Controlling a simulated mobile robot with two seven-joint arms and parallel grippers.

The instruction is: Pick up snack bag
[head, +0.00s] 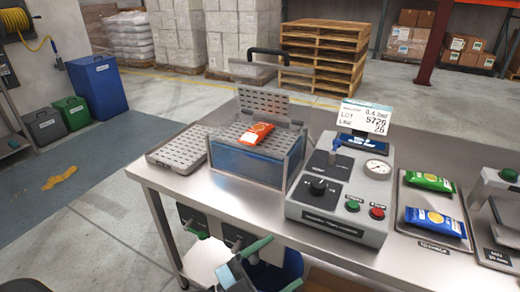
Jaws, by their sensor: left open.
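An orange snack bag (256,133) lies on a perforated metal plate (229,134) over a clear tank of blue liquid (240,163) on the steel table. A green snack bag (429,181) and a blue and yellow snack bag (435,221) lie on a grey tray (410,197) at the right, the green one farther back. My left gripper (284,262) shows at the bottom, with two green fingertips spread apart. It is open and empty, low in front of the table's near edge and apart from all the bags. My right gripper is not in view.
A grey control unit (333,217) with a gauge, knob, buttons and display stands between tank and tray. The tank's perforated lid (263,100) is raised behind the orange bag. A perforated tray (181,150) lies left of the tank. Another device (498,215) is at the right edge.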

